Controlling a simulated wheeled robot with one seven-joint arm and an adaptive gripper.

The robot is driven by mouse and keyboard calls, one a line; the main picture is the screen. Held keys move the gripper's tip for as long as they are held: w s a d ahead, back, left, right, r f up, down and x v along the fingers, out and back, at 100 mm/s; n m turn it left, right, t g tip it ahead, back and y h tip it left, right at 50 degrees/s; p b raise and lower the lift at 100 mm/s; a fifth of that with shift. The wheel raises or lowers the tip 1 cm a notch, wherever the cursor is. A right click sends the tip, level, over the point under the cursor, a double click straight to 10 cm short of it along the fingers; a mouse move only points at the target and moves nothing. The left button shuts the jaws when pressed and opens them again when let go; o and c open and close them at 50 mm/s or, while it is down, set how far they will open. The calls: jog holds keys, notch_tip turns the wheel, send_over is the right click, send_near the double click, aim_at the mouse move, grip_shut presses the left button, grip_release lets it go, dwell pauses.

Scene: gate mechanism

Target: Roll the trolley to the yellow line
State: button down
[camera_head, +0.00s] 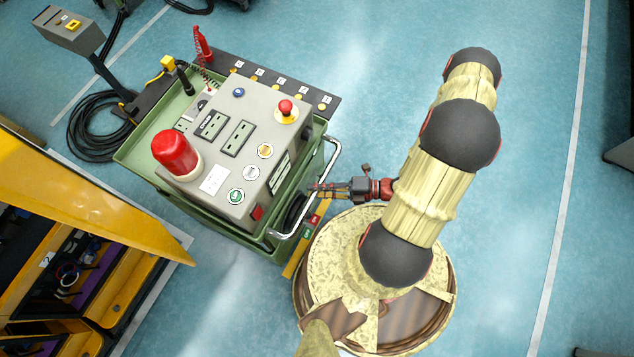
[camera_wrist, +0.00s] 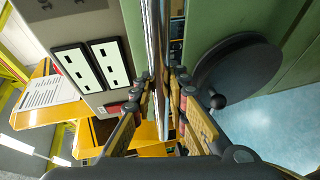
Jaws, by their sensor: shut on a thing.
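The trolley (camera_head: 150,182) is a green cart carrying a grey control box (camera_head: 238,140) with a red lamp, a red push button and several sockets. Its chrome handle (camera_head: 334,160) sticks out on the right side. My gripper (camera_head: 322,188) reaches in from the right and is shut on this handle. In the wrist view the handle (camera_wrist: 155,45) runs upright between the fingers of my gripper (camera_wrist: 161,92). A yellow strip (camera_head: 293,266) with red and green labels shows on the floor beside the trolley's right edge, partly hidden by the handle and my base.
A yellow cabinet (camera_head: 90,205) with open drawers stands at the lower left. A coiled black cable (camera_head: 98,125) and a grey box on a post (camera_head: 68,28) are at the upper left. White lines (camera_head: 568,190) cross the blue floor.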

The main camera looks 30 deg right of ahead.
jog(key=shift+s+d+f, duration=0.1)
jog(key=shift+f, duration=0.05)
jog(key=c, duration=2)
grip_release()
jog(key=shift+s+d, duration=0.15)
jog(key=shift+o, duration=1.4)
jog(key=v, duration=1.2)
